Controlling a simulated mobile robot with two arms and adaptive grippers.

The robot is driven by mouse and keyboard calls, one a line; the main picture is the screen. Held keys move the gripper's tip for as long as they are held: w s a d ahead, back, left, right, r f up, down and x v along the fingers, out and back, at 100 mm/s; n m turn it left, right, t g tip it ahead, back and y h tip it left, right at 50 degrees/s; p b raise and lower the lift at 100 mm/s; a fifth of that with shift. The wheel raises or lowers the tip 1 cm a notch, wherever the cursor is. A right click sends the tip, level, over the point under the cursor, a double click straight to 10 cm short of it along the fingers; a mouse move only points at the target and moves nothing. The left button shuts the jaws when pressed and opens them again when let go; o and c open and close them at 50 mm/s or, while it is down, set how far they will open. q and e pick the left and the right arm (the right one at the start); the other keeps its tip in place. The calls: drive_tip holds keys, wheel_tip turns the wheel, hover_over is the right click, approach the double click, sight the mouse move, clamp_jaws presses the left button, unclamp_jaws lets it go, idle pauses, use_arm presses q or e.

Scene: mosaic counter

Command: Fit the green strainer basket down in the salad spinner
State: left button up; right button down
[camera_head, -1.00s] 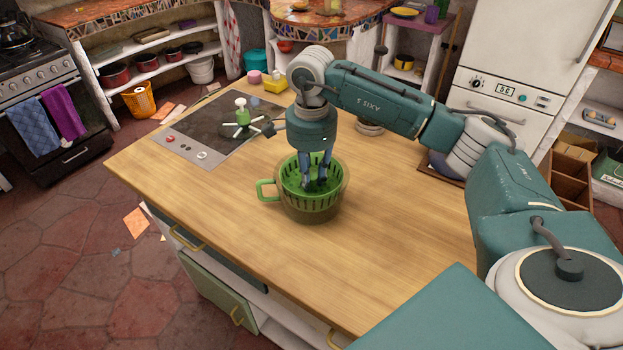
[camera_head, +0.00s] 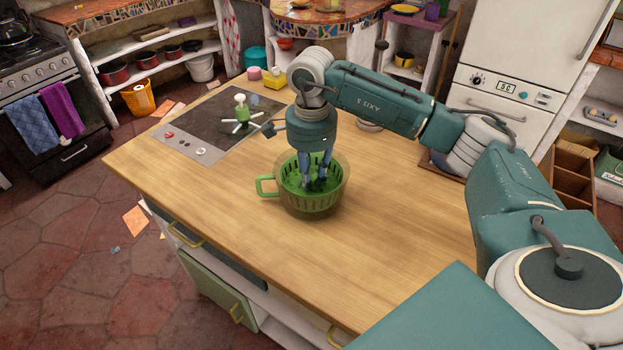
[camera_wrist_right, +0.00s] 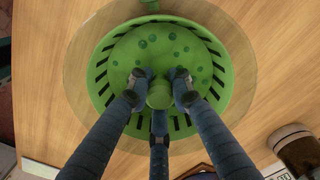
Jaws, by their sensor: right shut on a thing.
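The green strainer basket (camera_head: 310,200) is slotted round its side. It is inside the clear bowl of the salad spinner (camera_head: 345,178), which stands on the wooden counter. A green handle (camera_head: 266,186) sticks out on the left. My right gripper (camera_head: 318,186) reaches straight down into the basket. In the right wrist view its fingers (camera_wrist_right: 160,92) are shut on the green knob at the middle of the basket floor. The basket (camera_wrist_right: 228,62) looks roughly centred within the bowl's round rim (camera_wrist_right: 246,62). I cannot tell whether its underside touches the bowl's bottom. My left gripper is out of view.
A dark hob (camera_head: 208,130) lies behind left, with a green-topped thing on spread white legs (camera_head: 241,112) on it. A yellow thing (camera_head: 274,82) and a pink pot (camera_head: 254,73) stand at the back edge.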

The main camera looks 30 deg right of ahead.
sight(312, 171)
drive_tip(key=shift+f+b, duration=0.5)
drive_tip(key=shift+f, duration=0.25)
drive_tip(key=c, duration=1.5)
unclamp_jaws()
drive_tip(key=shift+r, duration=0.1)
wheel_tip(312, 171, up, 12)
drive_tip(key=shift+f, duration=0.1)
